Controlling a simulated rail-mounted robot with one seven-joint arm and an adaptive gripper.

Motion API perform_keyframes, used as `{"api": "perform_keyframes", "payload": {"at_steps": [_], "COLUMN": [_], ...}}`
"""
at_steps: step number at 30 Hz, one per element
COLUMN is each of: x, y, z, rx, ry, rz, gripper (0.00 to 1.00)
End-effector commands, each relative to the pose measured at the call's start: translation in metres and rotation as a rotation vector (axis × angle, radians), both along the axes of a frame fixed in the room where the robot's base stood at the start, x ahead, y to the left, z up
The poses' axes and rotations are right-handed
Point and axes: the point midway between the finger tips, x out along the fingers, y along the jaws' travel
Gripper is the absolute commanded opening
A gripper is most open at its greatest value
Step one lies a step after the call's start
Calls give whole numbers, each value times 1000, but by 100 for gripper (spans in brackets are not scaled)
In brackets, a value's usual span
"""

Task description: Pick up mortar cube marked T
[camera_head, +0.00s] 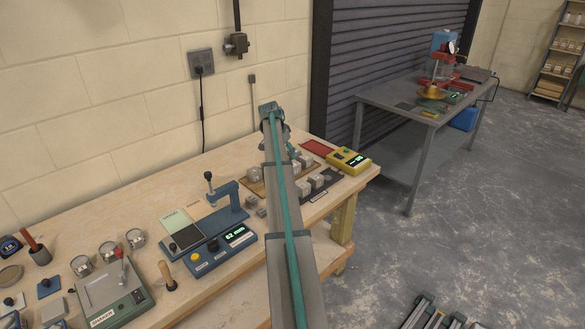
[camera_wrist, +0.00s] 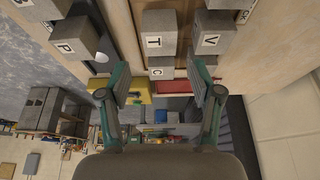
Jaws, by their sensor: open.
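The mortar cube marked T (camera_wrist: 158,36) is a grey block with a white label in the upper middle of the wrist view. My gripper (camera_wrist: 160,92) is open and empty, and its two green fingers point up toward the cubes. The T cube lies beyond the fingertips, about midway between them, and looks apart from both. In the head view my gripper (camera_head: 288,148) is over the far end of the workbench, and my arm hides part of the cubes there. I cannot tell which cube is T in that view.
Close around T are cubes marked C (camera_wrist: 161,68), V (camera_wrist: 212,33) and P (camera_wrist: 75,38). A blue tester (camera_head: 219,248) and a green-grey machine (camera_head: 112,293) stand further left.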

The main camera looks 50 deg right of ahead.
Motion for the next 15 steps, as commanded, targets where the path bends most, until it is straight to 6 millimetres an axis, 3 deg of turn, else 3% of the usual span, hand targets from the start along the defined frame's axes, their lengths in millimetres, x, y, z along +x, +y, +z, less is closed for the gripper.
{"api": "perform_keyframes", "payload": {"at_steps": [9, 15], "x": [-2, -2], "y": [-16, -20], "z": [-37, -48], "rx": [1, -1], "ry": [1, 0], "rz": [1, 2], "gripper": [65, 65]}}
